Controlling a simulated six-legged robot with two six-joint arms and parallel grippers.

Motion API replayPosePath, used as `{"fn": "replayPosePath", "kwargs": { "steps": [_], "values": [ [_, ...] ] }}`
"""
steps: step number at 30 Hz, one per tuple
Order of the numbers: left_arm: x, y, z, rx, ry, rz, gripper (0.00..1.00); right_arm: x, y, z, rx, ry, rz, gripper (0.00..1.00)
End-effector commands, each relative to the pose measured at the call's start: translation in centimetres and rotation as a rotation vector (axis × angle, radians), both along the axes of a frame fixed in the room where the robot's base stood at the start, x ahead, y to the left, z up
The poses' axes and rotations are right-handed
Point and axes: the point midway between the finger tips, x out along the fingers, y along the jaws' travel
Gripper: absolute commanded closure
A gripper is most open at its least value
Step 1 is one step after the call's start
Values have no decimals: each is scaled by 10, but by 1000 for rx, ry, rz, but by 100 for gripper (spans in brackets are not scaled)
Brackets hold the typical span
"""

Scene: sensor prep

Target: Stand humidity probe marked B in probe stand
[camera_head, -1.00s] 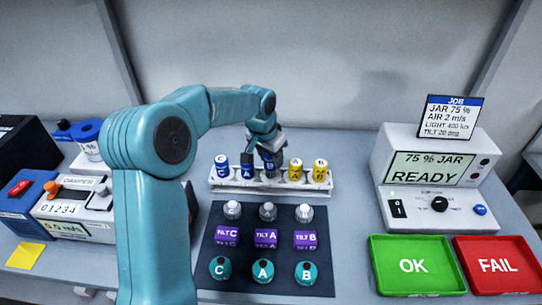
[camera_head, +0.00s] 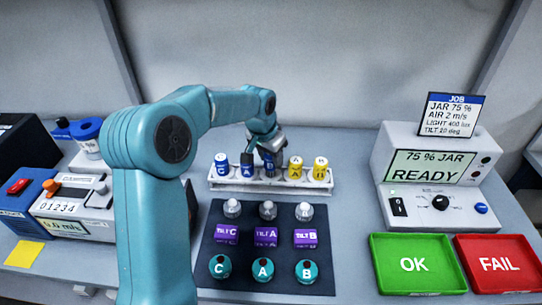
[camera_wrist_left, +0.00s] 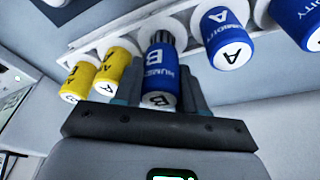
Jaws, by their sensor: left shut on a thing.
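The blue humidity probe marked B (camera_head: 268,167) is at the middle place of the white probe stand (camera_head: 235,186). My left gripper (camera_head: 268,152) is above it, shut on it. In the left wrist view the probe (camera_wrist_left: 160,76) is between the two fingers of my gripper (camera_wrist_left: 158,92). Its dark ribbed end points at the stand (camera_wrist_left: 120,32) and shows outside it; I cannot tell how deep it is in the hole. Blue probes C (camera_head: 221,166) and A (camera_head: 247,166) stand to its left. My right gripper is not in view.
Yellow probes A (camera_head: 295,168) and B (camera_head: 319,169) stand close on the right in the same stand. A dark mat (camera_head: 240,280) with several sensors lies in front. Green OK (camera_head: 413,264) and red FAIL (camera_head: 499,264) trays are at the right.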

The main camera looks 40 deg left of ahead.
Motion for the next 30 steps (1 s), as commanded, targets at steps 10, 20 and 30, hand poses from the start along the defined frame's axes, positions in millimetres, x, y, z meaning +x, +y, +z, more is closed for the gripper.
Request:
{"fn": "replayPosePath", "kwargs": {
  "steps": [10, 20, 30],
  "values": [
    [0, 0, -5, 0, 0, 0, 92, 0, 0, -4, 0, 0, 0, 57],
    [0, 0, -5, 0, 0, 0, 92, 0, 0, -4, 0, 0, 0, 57],
    [0, 0, -11, 0, 0, 0, 92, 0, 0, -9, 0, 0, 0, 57]
  ]
}}
